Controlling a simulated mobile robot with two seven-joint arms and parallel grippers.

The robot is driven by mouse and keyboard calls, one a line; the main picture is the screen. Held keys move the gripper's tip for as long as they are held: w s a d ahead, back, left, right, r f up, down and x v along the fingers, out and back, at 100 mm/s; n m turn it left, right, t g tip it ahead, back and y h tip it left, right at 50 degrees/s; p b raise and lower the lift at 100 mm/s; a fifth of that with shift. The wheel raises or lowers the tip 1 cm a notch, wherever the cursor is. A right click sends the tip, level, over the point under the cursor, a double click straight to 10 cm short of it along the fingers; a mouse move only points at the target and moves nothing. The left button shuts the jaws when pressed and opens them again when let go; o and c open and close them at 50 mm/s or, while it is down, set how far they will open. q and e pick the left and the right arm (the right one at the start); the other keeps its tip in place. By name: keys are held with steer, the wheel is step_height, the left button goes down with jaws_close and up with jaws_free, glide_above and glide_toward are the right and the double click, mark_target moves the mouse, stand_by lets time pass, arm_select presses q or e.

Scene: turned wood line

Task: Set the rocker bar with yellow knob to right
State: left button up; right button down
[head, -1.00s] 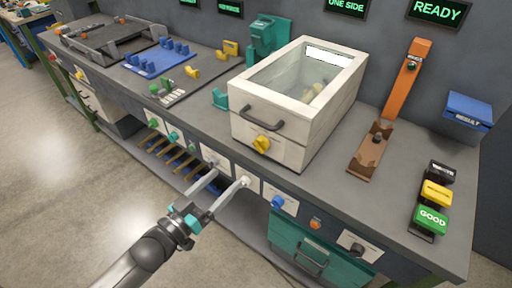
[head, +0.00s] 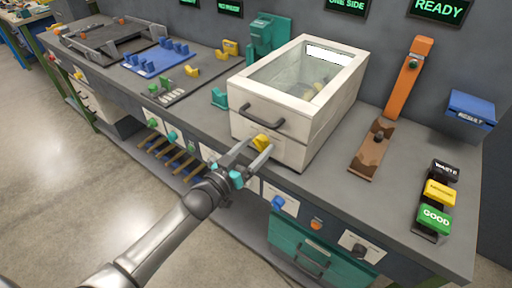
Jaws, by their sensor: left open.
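The yellow knob (head: 262,141) sits low on the front of the white box with the glass lid (head: 254,104). Its lower part is partly hidden by my gripper, and I cannot tell which way its bar is tilted. My left gripper (head: 259,147) is open, its two fingers pointing up at the knob, with the tips on either side of it. I cannot tell whether the fingers touch it. My right gripper is not in view.
A dark handle (head: 262,118) sticks out above the knob. Below, the bench front carries a blue knob (head: 278,203), an orange button (head: 316,224) and a black switch (head: 358,250). A brown stand (head: 371,152) is right of the box, with bare bench around it.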

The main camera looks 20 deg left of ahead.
arm_select(q)
steer(key=shift+w+d, duration=0.1)
steer(key=shift+w, duration=0.1)
jaws_close()
stand_by(0.6)
